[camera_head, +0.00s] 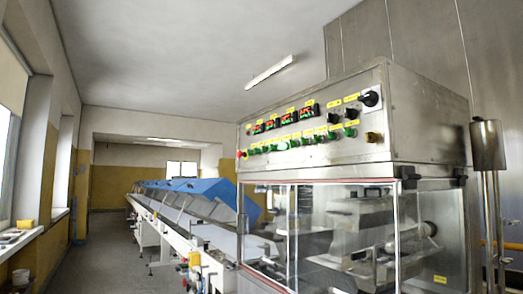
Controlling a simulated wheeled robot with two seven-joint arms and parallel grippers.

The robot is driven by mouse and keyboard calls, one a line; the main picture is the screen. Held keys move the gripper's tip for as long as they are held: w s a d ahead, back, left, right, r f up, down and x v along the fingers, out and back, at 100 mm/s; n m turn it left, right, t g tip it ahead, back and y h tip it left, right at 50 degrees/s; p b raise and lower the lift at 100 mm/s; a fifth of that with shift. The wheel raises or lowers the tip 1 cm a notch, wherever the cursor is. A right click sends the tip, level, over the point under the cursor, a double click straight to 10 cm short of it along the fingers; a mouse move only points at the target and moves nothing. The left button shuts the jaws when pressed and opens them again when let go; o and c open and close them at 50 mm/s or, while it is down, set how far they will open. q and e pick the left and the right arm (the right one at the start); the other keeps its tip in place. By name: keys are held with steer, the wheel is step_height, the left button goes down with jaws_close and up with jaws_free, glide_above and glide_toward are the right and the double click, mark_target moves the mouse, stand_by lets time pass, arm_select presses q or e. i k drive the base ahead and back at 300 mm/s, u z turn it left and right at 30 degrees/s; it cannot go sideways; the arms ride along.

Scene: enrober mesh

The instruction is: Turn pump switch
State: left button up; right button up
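A steel control box (420,115) stands at the right, on top of a machine with clear panels. Its sloped front panel carries several red and green digital displays (306,112) and a row of green switches (317,137) under yellow labels. Black knobs (351,113) sit to the right of the displays. A larger black rotary knob (371,99) is at the upper right corner of the panel. The labels are too small to read, so I cannot tell which switch is the pump switch. Neither of my grippers is in view.
The clear-panelled enclosure (345,235) fills the lower right. A steel cylinder on a post (487,145) stands right of it. A long conveyor line with blue covers (200,190) runs back behind it. The floor aisle (110,255) on the left looks clear.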

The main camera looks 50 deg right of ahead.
mark_target(282, 145)
steer(key=z, duration=0.85)
steer(key=i, duration=1.1)
steer(key=z, duration=1.25)
